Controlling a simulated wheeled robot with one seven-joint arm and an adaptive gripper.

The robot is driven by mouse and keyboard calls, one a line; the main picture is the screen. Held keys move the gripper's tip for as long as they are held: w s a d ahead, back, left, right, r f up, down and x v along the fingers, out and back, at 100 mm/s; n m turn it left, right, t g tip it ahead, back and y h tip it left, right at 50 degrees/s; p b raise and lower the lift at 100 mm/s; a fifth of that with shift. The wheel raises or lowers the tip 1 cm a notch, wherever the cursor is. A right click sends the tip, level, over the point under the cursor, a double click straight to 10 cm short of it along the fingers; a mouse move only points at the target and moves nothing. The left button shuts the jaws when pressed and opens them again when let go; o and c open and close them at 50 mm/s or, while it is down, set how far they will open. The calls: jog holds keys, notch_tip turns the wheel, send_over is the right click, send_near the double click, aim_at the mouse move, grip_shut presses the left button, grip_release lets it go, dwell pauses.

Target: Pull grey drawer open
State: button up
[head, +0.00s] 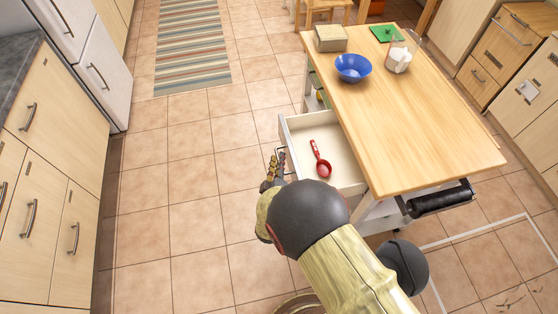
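The drawer (294,136), pale grey-white, stands pulled out from the left side of the wooden-topped kitchen cart. Its inside shows. A red scoop-like utensil (319,158) lies in it. The drawer's dark handle (283,151) is on its left-facing front. My gripper (275,168) is at this front, with its fingers beside the handle. My wrist and forearm hide part of the gripper and the near end of the drawer. I cannot tell whether the fingers are closed around the handle or only next to it.
On the cart top (430,130) are a blue bowl (353,68), a clear container with white contents (399,60), a box (330,38) and a green board (386,34). Tiled floor (195,190) left of the drawer is clear. Cabinets (55,150) line the left edge.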

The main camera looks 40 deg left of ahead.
jog(key=shift+o, duration=1)
jog(key=v, duration=1.2)
